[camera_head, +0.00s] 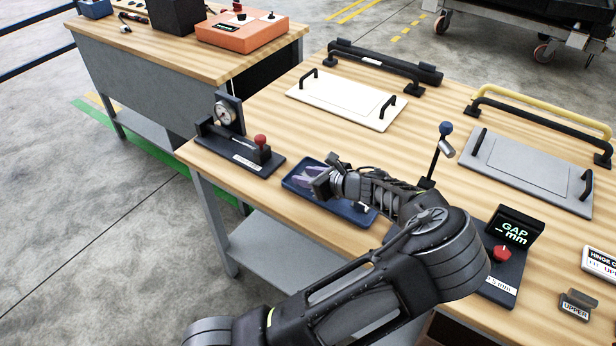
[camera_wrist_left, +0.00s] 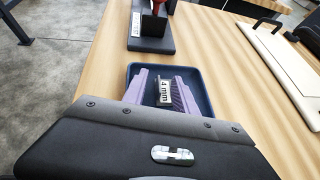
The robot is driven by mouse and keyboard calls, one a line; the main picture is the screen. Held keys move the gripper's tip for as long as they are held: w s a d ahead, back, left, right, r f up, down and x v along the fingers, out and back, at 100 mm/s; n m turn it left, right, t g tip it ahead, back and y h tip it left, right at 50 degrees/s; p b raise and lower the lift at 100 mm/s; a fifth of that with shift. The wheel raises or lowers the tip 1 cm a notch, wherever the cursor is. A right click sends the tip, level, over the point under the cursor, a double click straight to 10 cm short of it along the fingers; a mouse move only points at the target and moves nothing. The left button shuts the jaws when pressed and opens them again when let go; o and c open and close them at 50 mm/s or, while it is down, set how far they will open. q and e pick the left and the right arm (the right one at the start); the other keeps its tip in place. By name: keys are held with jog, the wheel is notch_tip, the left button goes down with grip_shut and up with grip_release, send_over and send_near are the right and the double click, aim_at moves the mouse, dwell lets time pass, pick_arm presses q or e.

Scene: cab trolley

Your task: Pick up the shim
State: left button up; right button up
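A blue tray (camera_head: 297,189) stands on the wooden table. It also shows in the left wrist view (camera_wrist_left: 208,88). In that view a dark shim (camera_wrist_left: 164,92) with a white "4 mm" label lies in the tray, between my gripper's purple fingers. My left gripper (camera_head: 314,174) is over the tray with its fingers apart on either side of the shim. It also shows in the left wrist view (camera_wrist_left: 160,84). I cannot tell whether either finger touches the shim. In the head view the gripper and arm hide much of the tray. My right gripper is not in view.
A dial gauge stand (camera_head: 240,150) with a red knob is left of the tray. A blue-topped lever (camera_head: 443,140) rises to the right, near a gap display (camera_head: 513,230). White (camera_head: 345,98) and grey (camera_head: 530,170) panels with handles lie behind.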

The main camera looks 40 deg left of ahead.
pick_arm(q)
grip_shut()
dwell(0.4)
dwell(1.1)
